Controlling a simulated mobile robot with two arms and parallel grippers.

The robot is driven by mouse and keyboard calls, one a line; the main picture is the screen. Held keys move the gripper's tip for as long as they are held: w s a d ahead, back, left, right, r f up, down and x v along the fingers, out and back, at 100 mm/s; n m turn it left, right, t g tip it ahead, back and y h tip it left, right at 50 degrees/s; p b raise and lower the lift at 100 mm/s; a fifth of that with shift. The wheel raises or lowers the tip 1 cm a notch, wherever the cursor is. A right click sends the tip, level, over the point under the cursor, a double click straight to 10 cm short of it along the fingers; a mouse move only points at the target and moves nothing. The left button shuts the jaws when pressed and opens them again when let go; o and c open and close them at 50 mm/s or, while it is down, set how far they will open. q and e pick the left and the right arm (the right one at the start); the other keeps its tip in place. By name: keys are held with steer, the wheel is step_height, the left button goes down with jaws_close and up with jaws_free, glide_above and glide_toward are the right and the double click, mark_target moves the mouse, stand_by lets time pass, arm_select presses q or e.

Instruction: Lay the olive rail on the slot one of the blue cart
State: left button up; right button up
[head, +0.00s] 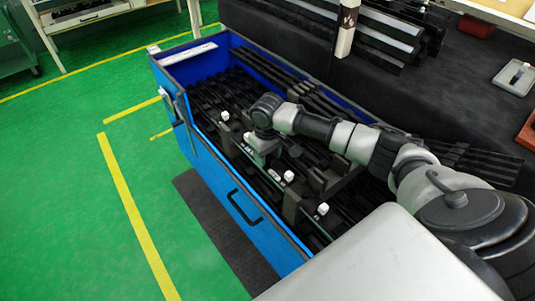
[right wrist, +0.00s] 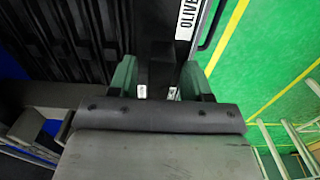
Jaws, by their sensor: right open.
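The blue cart (head: 232,185) stands on the green floor, filled with long dark rails (head: 210,95). My right gripper (head: 257,158) is down at the cart's near long side, over a row of dark holders with white tops (head: 288,176). In the right wrist view my right gripper (right wrist: 158,90) is open, its fingers on either side of a dark upright piece (right wrist: 157,62). I cannot tell whether they touch it. A white label reading "OLIVE" (right wrist: 187,18) is just beyond. No rail shows a clear olive colour, and slot one cannot be singled out. My left gripper is out of view.
A dark bench (head: 290,38) with several dark bars runs behind the cart. A grey tray (head: 515,78) lies on it at the right. Green floor with yellow lines (head: 135,215) is clear to the left of the cart.

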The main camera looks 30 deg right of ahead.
step_height(320, 180, up, 12)
steer(key=p, duration=0.1)
steer(key=shift+r, duration=0.15)
stand_by(0.4)
